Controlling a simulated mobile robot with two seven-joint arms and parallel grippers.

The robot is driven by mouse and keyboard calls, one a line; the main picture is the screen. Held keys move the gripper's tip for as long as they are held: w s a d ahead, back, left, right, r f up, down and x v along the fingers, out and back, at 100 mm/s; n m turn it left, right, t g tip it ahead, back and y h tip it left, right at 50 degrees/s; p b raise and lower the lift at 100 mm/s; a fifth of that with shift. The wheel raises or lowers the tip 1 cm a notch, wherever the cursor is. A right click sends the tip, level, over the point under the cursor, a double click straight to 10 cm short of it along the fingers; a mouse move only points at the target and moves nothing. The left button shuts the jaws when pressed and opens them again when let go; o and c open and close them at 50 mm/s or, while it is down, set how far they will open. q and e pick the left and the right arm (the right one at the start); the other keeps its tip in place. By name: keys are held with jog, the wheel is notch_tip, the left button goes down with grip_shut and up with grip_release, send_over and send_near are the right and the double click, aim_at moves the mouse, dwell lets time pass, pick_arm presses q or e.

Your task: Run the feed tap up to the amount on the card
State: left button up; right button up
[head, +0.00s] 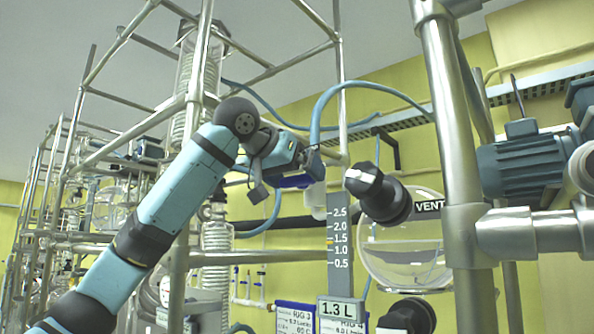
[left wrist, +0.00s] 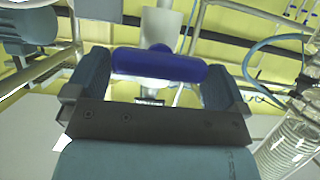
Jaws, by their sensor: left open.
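A card reading 1.3 L (head: 341,311) hangs below a grey scale strip (head: 333,226) marked 0.5 to 2.5. A small yellow mark sits at the strip's left edge between 1.0 and 1.5; I cannot make out a liquid level. The blue tap handle (head: 296,182) is partly hidden by my left gripper (head: 290,167). In the left wrist view the handle (left wrist: 158,65) lies crosswise between the two spread fingers of my left gripper (left wrist: 153,77). The fingers are open around it; I cannot tell whether they touch it. My right gripper is out of view.
A black knob (head: 378,195) beside the VENT label (head: 429,206) stands right of the strip, before a round glass vessel (head: 405,262). A thick steel post (head: 447,120) and a blue motor (head: 526,160) are farther right. Blue hoses loop above my gripper.

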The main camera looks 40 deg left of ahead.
pick_arm(q)
jog(key=shift+w+f, duration=0.15)
jog(key=shift+w, duration=0.2)
jog(key=c, duration=0.6)
jog(key=shift+f+n+h+b, duration=0.15)
jog(key=shift+n+h+b, duration=0.4)
jog(key=shift+n+h, duration=0.15)
jog(key=shift+c, duration=0.2)
jog(key=shift+n+h+b, duration=0.35)
jog(key=shift+n+h, duration=0.05)
jog(key=shift+n, duration=0.3)
jog(key=shift+a, duration=0.15)
jog(key=shift+n, duration=0.3)
jog(key=shift+r, duration=0.2)
jog(key=o, duration=0.6)
